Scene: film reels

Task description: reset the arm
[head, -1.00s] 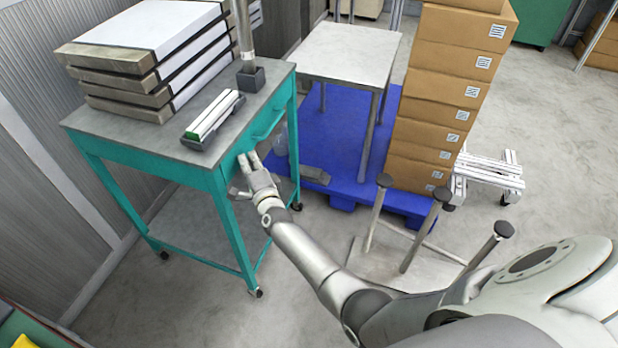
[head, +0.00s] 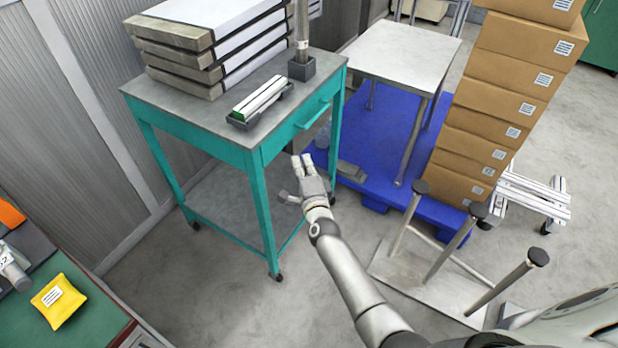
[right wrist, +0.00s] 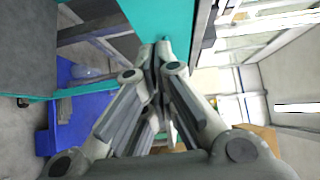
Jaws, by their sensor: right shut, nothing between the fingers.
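My right gripper (head: 302,163) is shut and empty, with its arm reaching up from the lower right in the head view. It is just in front of the teal cart (head: 197,133), below the drawer handle (head: 313,113). It appears apart from the cart. In the right wrist view, the fingers of my right gripper (right wrist: 156,52) point towards a teal panel, with their tips close together.
The cart carries stacked flat boxes (head: 172,62), a small tray (head: 262,103) and a post. Right are a blue pallet (head: 352,128), a grey table (head: 404,48), stacked cartons (head: 500,103) and an upturned table (head: 425,282). A green bench with a yellow packet (head: 59,300) is lower left.

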